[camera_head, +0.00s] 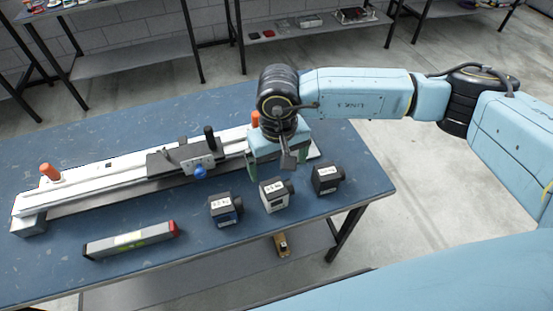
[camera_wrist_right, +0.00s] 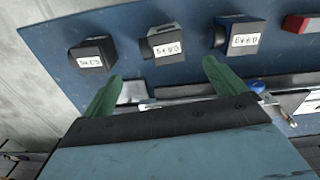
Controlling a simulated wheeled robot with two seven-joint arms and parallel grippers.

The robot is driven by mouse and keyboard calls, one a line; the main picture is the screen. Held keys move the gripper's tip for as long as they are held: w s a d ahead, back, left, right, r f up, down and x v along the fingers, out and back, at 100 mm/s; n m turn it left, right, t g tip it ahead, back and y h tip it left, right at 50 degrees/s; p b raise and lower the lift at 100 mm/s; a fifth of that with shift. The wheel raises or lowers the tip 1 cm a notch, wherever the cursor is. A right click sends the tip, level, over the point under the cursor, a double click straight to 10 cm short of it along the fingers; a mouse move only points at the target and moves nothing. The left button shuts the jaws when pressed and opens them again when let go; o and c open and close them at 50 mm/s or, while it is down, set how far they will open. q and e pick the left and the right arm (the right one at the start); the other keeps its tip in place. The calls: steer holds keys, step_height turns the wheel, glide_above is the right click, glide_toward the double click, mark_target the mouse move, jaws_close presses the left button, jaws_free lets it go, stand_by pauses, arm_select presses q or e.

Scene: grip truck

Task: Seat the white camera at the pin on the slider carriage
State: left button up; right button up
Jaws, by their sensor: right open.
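The white camera (camera_head: 274,196) stands in the middle of a row of three on the blue table. It also shows in the right wrist view (camera_wrist_right: 165,42), beyond my fingertips and between their lines. My right gripper (camera_head: 272,163) is open and empty, above the right end of the slider and just behind the white camera. Both green fingers (camera_wrist_right: 163,75) are apart with nothing between them. The slider carriage (camera_head: 172,159) sits on the white rail, left of the gripper. It has a black upright post (camera_head: 209,138) and a blue knob (camera_head: 200,172). I cannot tell which part is the pin.
A blue-black camera (camera_head: 225,209) stands left of the white one and a black camera (camera_head: 326,180) right of it. A grey bar with a red end (camera_head: 130,241) lies at front left. Orange knobs (camera_head: 49,171) top the rail ends. Shelves stand behind.

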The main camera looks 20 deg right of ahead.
mark_target(278, 185)
step_height(278, 185, down, 12)
steer(key=shift+s+f, duration=0.1)
steer(key=shift+f, duration=0.05)
stand_by(0.4)
steer(key=c, duration=1.4)
steer(key=o, duration=0.7)
steer(key=c, duration=0.4)
steer(key=shift+o, duration=0.2)
steer(key=shift+r+p, duration=0.65)
steer(key=shift+r, duration=0.7)
steer(key=shift+r+p, duration=1.45)
steer(key=shift+r, duration=1.05)
steer(key=shift+a+r, duration=0.1)
